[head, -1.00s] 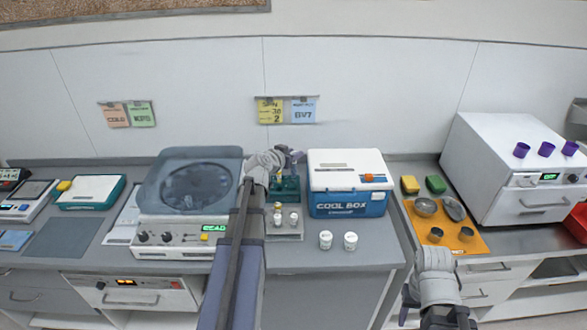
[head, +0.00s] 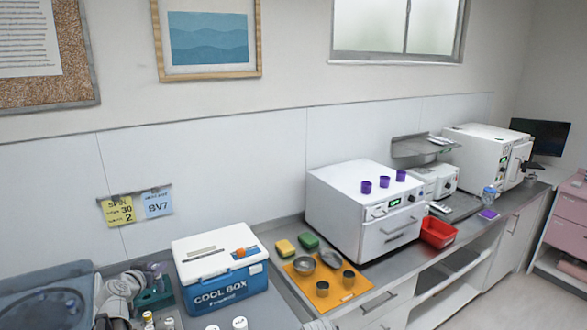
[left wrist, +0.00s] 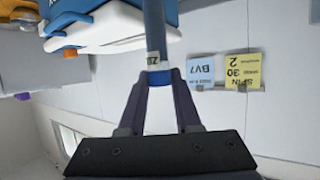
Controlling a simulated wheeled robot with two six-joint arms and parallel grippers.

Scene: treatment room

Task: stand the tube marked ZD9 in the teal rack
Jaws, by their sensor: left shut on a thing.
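My left gripper (left wrist: 158,100) is shut on a tube (left wrist: 154,25) in the left wrist view. The tube has a blue band and a white label with a "Z" showing; the rest of the label is turned out of sight. In the head view the left gripper (head: 154,270) is at the lower left, by the teal rack (head: 153,300). The rack is partly hidden by my arm and gripper, so I cannot tell whether the tube is in it or above it. My right gripper is not in view.
A blue-and-white cool box (head: 220,270) stands just right of the rack. White-capped vials (head: 240,323) stand in front of it. An orange mat (head: 322,288) with cups and bowls lies further right, before a white machine (head: 365,212). Note cards (head: 118,210) hang on the wall.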

